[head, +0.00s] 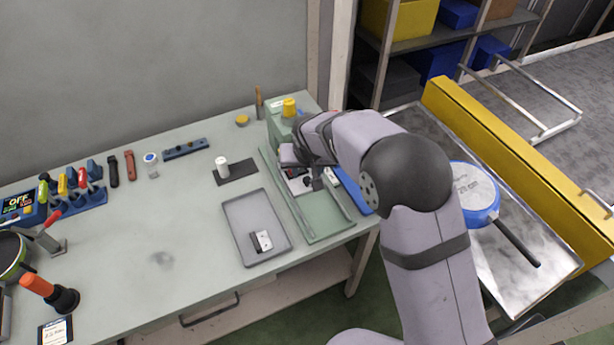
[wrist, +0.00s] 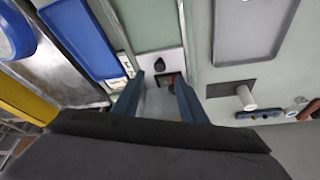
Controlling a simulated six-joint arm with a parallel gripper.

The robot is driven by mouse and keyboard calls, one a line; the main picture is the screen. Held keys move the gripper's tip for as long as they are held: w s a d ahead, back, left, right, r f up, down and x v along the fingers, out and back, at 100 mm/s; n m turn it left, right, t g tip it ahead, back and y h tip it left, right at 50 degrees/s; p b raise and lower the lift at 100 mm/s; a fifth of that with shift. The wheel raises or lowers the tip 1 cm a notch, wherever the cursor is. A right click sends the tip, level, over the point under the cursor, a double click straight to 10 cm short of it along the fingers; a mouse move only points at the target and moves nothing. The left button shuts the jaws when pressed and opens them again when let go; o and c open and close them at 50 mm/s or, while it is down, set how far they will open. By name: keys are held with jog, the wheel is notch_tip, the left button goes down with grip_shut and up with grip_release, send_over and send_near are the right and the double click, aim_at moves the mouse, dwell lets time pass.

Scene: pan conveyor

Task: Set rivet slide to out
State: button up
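The rivet slide is a pale plate (wrist: 150,62) with a dark knob (wrist: 160,65), set across a green railed bed (wrist: 150,22). In the head view the green bed (head: 325,222) lies at the table's right end, and the plate sits toward its back, partly hidden by my arm. My gripper (wrist: 158,88) is over the plate, its two fingers spread apart. A small dark and reddish part (wrist: 168,79) shows between the fingertips, near the knob. I cannot tell whether either finger touches anything. In the head view my gripper (head: 308,181) is mostly covered by the wrist.
A green box with a yellow button (head: 289,106) stands behind the bed. A grey tray (head: 240,212) with a small metal part lies to its left, and a blue tray (head: 355,192) to its right. A blue pan (head: 474,190) sits on the conveyor.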

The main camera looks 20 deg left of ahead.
aim_at(307, 180)
jog(key=shift+p+x, duration=1.15)
jog(key=shift+x, duration=2.1)
grip_shut()
